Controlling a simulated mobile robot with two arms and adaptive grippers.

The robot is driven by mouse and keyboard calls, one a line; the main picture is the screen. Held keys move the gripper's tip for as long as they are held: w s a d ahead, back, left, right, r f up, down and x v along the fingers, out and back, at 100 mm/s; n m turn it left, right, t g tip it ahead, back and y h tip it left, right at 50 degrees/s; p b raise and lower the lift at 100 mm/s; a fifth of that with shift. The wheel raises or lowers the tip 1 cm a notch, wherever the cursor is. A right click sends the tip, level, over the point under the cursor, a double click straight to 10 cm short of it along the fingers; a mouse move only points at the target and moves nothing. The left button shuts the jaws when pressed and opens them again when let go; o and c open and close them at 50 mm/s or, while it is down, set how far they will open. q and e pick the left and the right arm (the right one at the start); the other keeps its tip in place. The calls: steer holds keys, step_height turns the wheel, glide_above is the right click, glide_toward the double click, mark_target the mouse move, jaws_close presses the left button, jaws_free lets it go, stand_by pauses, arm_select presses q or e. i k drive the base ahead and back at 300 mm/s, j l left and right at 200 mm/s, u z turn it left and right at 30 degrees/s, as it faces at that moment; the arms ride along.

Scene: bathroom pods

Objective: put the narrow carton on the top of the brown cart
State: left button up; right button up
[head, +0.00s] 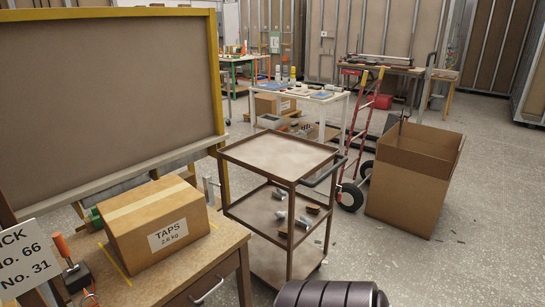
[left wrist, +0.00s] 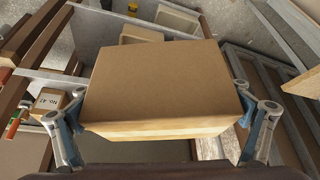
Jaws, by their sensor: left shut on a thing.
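In the left wrist view, my left gripper (left wrist: 162,118) is shut on a plain brown carton (left wrist: 155,75), with one finger at each side. I take it to be the narrow carton. Its visible faces show no label. Neither this carton nor my left gripper shows in the head view. The brown cart (head: 285,182) stands in the middle of the head view. Its top shelf (head: 278,153) is bare. Its middle shelf holds several small grey and brown pieces.
A carton marked TAPS (head: 155,225) sits on a wooden bench (head: 185,275) left of the cart. A large open box (head: 412,185) and a red hand truck (head: 365,125) stand to the right. A yellow-framed board (head: 110,85) rises behind the bench.

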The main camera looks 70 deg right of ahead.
mark_target(276, 164)
steer(key=z, duration=1.3)
steer(key=i+l+z, duration=0.1)
steer(key=l, duration=0.3)
steer(key=i+l+z, duration=0.15)
steer(key=l, duration=0.2)
steer(key=i+l+z, duration=0.1)
steer(key=l, duration=0.3)
steer(key=i+l+z, duration=0.1)
steer(key=i+l, duration=0.35)
steer(key=l, duration=0.15)
steer(key=i+l, duration=0.15)
steer(key=l, duration=0.25)
steer(key=i+l, duration=0.2)
steer(key=l, duration=0.15)
steer(key=i+l, duration=0.15)
steer(key=l, duration=0.2)
steer(key=i+l, duration=0.2)
steer(key=l, duration=0.15)
